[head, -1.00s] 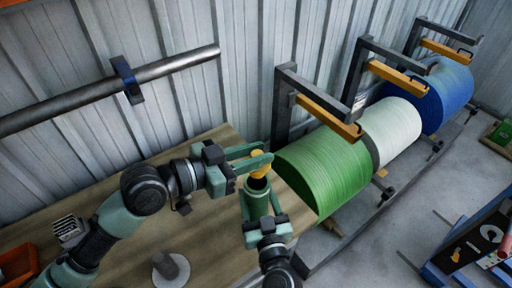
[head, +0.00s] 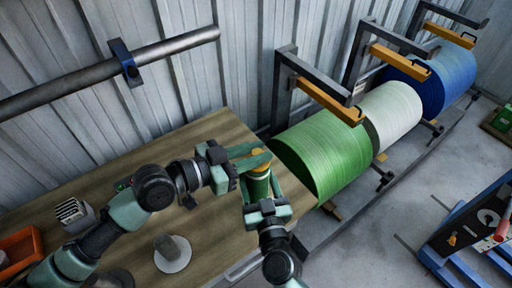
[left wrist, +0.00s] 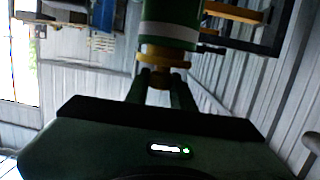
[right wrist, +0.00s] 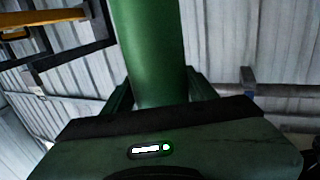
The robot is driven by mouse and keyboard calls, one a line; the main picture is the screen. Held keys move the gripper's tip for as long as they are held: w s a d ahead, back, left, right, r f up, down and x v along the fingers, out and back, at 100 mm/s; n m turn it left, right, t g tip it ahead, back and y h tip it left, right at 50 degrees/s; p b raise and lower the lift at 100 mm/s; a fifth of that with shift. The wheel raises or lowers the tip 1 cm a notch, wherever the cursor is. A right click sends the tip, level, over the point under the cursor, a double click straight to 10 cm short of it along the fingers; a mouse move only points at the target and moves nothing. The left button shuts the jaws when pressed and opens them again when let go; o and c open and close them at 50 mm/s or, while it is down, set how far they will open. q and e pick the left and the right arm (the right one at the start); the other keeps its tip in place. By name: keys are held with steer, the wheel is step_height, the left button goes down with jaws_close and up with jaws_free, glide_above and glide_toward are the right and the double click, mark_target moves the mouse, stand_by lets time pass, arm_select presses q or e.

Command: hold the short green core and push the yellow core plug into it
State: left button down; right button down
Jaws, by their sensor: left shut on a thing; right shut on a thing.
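The short green core (head: 257,187) stands roughly upright in my right gripper (head: 264,203), above the right end of the table. In the right wrist view the core (right wrist: 148,50) runs up from between the closed fingers (right wrist: 157,92). My left gripper (head: 252,158) is shut on the yellow core plug (head: 261,153) at the core's upper end. In the left wrist view the plug's flange (left wrist: 163,57) is close to the core's end (left wrist: 168,30), with some yellow showing between them. The inside of the core is hidden, so how deep the plug sits cannot be told.
A wooden table (head: 120,180) lies below, with a grey cylinder on a round base (head: 172,250), a slotted block (head: 74,213) and an orange bin (head: 20,250). Large green (head: 325,155), white (head: 391,115) and blue (head: 440,80) rolls stand on the right.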

arm_select(q)
steer(key=shift+f, duration=0.15)
steer(key=c, duration=1.1)
jaws_free()
steer(key=v, duration=1.2)
arm_select(e)
steer(key=shift+c, duration=2)
jaws_free()
